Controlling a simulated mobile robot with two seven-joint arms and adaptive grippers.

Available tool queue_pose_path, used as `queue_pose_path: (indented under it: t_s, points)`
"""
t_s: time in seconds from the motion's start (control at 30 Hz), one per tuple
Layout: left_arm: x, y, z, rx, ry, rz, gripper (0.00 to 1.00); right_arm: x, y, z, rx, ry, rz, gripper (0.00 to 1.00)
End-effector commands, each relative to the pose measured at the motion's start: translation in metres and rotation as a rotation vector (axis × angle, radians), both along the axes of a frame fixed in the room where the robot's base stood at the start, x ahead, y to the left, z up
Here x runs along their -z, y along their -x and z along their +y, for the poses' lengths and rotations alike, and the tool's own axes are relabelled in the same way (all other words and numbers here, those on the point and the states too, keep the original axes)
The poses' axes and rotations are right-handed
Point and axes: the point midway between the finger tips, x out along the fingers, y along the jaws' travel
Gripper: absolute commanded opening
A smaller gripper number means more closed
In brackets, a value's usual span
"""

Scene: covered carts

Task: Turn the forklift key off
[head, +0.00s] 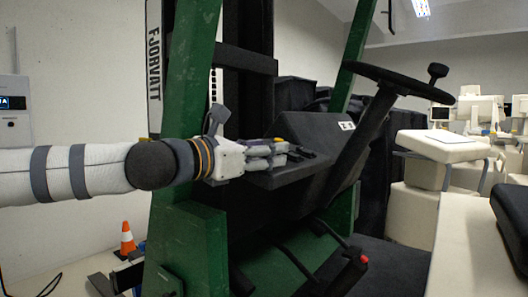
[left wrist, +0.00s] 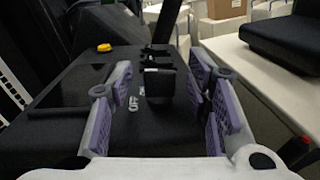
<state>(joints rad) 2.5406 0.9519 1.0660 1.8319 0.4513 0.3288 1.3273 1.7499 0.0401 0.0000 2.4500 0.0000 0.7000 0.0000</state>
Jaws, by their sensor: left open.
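The forklift's dark dash panel (head: 285,178) stands left of the steering column. My left gripper (head: 278,153) reaches over this panel from the left. In the left wrist view my left gripper (left wrist: 163,92) is open, with purple pads on its fingers. A black upright piece that looks like the key (left wrist: 159,86) stands between the fingers, with gaps visible on both sides. A white OFF label (left wrist: 133,104) is on the panel to the left of it. The key cannot be made out clearly in the head view. My right gripper is not in view.
A yellow button (left wrist: 104,47) and small black levers (left wrist: 155,54) are farther along the panel. The steering wheel (head: 390,78) is to the right, and green frame posts (head: 188,80) stand behind my left arm. An orange cone (head: 127,238) stands on the floor.

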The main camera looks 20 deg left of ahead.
Motion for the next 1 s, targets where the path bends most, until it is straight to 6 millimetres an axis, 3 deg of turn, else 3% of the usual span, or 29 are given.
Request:
queue_pose_path:
  t_s: [0.07, 0.27, 0.3, 0.93, 0.97, 1.0]
  points:
    - [0.0, 0.0, 0.0, 0.0, -0.001, 0.0, 0.45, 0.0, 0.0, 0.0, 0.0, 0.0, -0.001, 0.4]
    - [0.0, 0.001, 0.0, 0.0, -0.001, 0.0, 0.02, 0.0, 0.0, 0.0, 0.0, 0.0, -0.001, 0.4]
    - [0.0, 0.001, 0.0, 0.0, -0.001, 0.0, 0.0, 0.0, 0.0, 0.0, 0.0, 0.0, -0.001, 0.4]
    - [0.001, 0.001, -0.001, -0.111, 0.006, -0.021, 0.0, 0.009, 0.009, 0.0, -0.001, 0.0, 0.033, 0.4]
    - [0.001, 0.001, -0.001, -0.111, 0.006, -0.021, 0.29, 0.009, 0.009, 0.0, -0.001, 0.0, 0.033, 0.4]
    - [0.001, 0.001, -0.001, -0.111, 0.006, -0.021, 0.38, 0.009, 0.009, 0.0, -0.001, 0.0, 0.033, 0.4]
